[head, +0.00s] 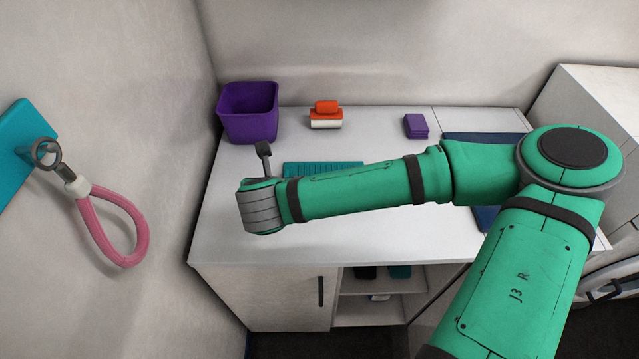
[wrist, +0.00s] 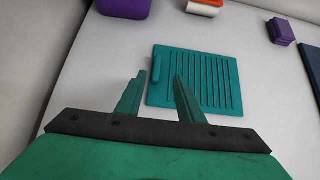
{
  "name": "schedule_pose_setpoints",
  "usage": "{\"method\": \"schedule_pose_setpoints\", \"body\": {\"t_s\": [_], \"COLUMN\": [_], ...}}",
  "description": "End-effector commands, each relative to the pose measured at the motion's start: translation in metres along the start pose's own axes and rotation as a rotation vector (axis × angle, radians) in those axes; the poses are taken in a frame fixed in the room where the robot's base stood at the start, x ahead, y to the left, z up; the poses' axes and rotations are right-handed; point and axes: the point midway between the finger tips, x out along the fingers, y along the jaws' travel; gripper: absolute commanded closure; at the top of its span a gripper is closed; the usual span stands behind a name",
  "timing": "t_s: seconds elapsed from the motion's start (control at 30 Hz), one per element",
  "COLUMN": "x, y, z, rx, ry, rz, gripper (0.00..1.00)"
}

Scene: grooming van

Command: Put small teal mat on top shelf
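The small teal mat (head: 322,168) lies flat on the white counter, partly hidden behind my forearm in the head view. In the wrist view the mat (wrist: 218,82) shows nearly whole, with ridges and a raised bar along its left edge. My gripper (wrist: 160,76) is open and empty, its two fingers apart at the mat's left side. The right finger overlaps the mat in the picture; I cannot tell whether it touches. Under the counter is an open cabinet bay, with an upper shelf (head: 385,287) holding a dark item and a teal item.
A purple bin (head: 248,112), an orange and white brush (head: 326,115) and purple blocks (head: 416,126) stand along the counter's back. A dark blue mat (head: 482,150) lies at right. A pink loop (head: 118,230) hangs on the left wall. The counter's front left is clear.

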Motion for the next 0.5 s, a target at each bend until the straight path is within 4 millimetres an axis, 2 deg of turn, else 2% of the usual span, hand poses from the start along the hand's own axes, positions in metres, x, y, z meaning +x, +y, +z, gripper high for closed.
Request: {"method": "schedule_pose_setpoints", "body": {"t_s": [0.2, 0.5], "x": [0.032, 0.054], "y": [0.002, 0.003], "z": [-0.002, -0.003], "rx": [0.003, 0.002], "ry": [0.003, 0.002], "rz": [0.002, 0.003], "gripper": [0.66, 0.66]}}
